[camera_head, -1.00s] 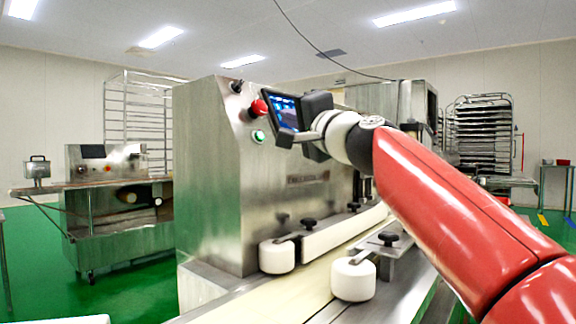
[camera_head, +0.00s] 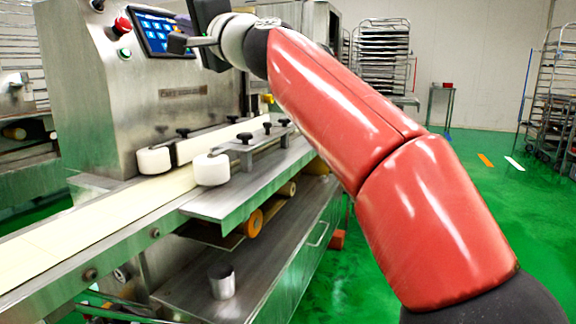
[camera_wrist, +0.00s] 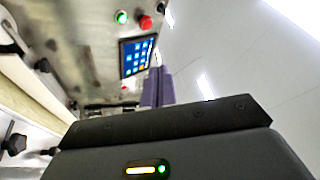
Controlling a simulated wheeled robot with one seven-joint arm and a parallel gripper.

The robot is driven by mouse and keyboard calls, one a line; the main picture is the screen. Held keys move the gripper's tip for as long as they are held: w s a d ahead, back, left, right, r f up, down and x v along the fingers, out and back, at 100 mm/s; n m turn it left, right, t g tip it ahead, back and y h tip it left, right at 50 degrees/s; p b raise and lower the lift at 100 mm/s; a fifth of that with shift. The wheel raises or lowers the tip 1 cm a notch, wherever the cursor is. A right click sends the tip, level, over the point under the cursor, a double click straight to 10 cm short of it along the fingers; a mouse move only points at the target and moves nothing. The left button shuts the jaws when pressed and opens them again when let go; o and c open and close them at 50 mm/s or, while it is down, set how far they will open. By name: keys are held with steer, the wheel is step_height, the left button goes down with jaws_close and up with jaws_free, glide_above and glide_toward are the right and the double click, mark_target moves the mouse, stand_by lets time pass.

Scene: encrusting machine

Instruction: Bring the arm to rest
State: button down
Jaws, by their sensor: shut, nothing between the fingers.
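My red arm reaches from the lower right towards the steel encrusting machine (camera_head: 95,105). My gripper (camera_head: 180,43) is shut and empty, its fingers in front of the lower part of the lit touch panel (camera_head: 158,30). In the wrist view, the closed fingers (camera_wrist: 157,86) lie just below and right of the panel (camera_wrist: 138,55). I cannot tell how wide the gap to the panel is. A red emergency knob (camera_head: 122,25) and a green button (camera_head: 125,54) are left of the panel.
A conveyor belt (camera_head: 60,235) with white rollers (camera_head: 212,169) runs below the arm. A steel cup (camera_head: 222,281) stands on the lower shelf (camera_head: 185,290). Racks (camera_head: 380,60) stand at the back.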

steer(key=s+d+f+n+g+h+p, duration=0.1)
steer(key=s+d+f+g+h+p, duration=0.1)
steer(key=s+d+f+h, duration=0.3)
steer(key=s+d+f+n+g+h+p, duration=0.1)
steer(key=s+d+f+h, duration=0.4)
steer(key=s+d+f, duration=0.7)
steer(key=s+d+f+n+g+h+p, duration=0.1)
steer(key=s+d+f, duration=0.8)
steer(key=f, duration=1.8)
steer(key=d+g+h+p, duration=0.2)
steer(key=d+g+h, duration=0.2)
steer(key=d+h, duration=0.1)
steer(key=shift+s+d+n, duration=0.3)
steer(key=shift+d, duration=0.3)
